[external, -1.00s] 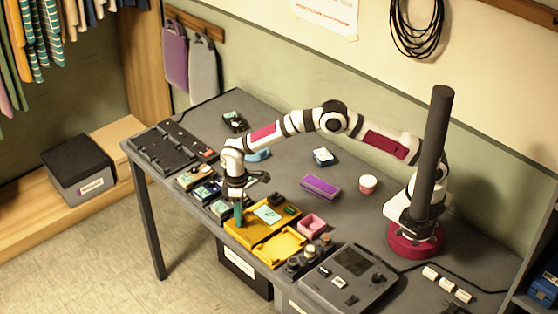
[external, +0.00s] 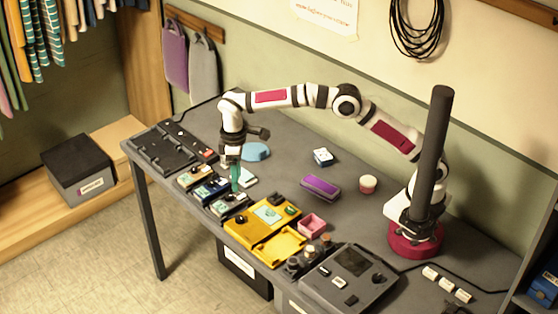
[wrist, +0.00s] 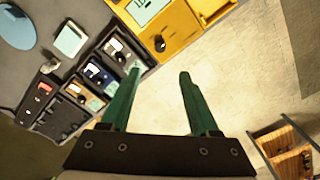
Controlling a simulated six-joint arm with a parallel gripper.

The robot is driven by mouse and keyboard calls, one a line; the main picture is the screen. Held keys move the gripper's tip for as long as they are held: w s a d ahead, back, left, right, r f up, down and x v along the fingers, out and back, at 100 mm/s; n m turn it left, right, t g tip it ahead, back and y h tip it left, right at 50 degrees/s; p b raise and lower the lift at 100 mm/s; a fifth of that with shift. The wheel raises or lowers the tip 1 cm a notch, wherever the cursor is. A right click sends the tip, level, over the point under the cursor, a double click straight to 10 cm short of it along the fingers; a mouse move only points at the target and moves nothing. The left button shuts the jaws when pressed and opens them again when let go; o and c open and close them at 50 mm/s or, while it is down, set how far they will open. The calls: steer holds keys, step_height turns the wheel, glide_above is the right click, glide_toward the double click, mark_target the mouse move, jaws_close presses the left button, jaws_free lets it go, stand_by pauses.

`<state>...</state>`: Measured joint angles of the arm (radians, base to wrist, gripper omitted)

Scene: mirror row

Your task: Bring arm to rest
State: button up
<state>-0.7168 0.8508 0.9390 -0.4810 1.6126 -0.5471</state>
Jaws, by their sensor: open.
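My gripper (external: 235,178) is raised above the left part of the grey table, over the row of small devices. In the wrist view my gripper (wrist: 158,75) shows two green fingers spread apart with nothing between them. My white and dark red arm (external: 300,96) reaches left from its dark red base at the right. Below the fingers, a grey device (external: 229,205) sits beside a dark blue one (external: 211,190) and a tan one (external: 194,177).
A yellow tray (external: 240,236) stands right of the devices. A pink box (external: 312,226), purple box (external: 320,187) and blue disc (external: 257,151) lie on the table. A tall dark post (external: 432,155) stands near my base.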

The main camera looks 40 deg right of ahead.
steer(key=shift+r, duration=0.7)
steer(key=s+d+r+m, duration=0.3)
steer(key=s+d, duration=0.1)
steer(key=d, duration=0.4)
steer(key=s+d+r+m+y, duration=0.1)
steer(key=s+d+r+m, duration=0.2)
steer(key=d, duration=0.5)
steer(key=s+d+r+m, duration=0.2)
steer(key=s+d, duration=0.2)
steer(key=d, duration=0.4)
steer(key=s+d+f+m, duration=0.2)
steer(key=s+d+m, duration=0.1)
steer(key=s, duration=0.5)
steer(key=s+d+f+m, duration=0.3)
steer(key=s+d, duration=0.1)
steer(key=s, duration=0.3)
steer(key=shift+s+f+m+y, duration=0.25)
steer(key=shift+s+m+y, duration=0.05)
steer(key=shift+s+y, duration=0.1)
